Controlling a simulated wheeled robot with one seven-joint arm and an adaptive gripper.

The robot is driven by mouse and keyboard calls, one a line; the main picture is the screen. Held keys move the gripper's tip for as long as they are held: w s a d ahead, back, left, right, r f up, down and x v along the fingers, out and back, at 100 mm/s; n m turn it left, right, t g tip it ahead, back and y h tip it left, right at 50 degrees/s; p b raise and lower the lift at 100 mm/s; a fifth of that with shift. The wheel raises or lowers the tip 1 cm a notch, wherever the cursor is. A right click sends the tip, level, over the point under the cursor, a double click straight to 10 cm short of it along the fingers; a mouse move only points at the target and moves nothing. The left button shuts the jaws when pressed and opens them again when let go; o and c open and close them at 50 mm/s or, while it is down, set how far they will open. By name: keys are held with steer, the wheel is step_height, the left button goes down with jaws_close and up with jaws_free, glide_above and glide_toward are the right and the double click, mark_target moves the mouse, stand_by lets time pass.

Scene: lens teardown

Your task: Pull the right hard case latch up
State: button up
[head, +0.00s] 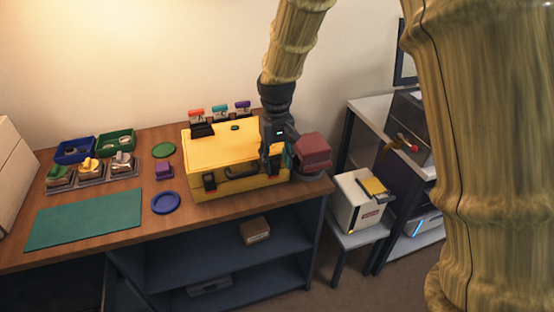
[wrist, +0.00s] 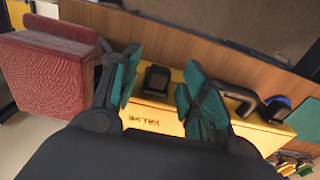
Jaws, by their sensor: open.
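The yellow hard case (head: 222,150) stands closed on the wooden table in the head view. Its left latch (head: 210,182) and dark handle (head: 241,171) show on the front face. My gripper (head: 278,162) is at the front right of the case and largely hides the right latch there. In the wrist view the dark right latch (wrist: 157,79) sits on the yellow case (wrist: 150,117), between the green-padded fingers of my gripper (wrist: 161,70). The fingers are open, with visible gaps on both sides of the latch. The handle (wrist: 240,98) lies beyond the right finger.
A dark red block (head: 314,150) stands close right of my gripper; the red block also shows in the wrist view (wrist: 45,78). A blue dish (head: 166,203), a purple piece (head: 164,170) and a green mat (head: 85,219) lie left of the case. Small tools (head: 220,113) stand behind it.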

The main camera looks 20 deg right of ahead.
mark_target(277, 163)
step_height(277, 163, up, 12)
stand_by(0.6)
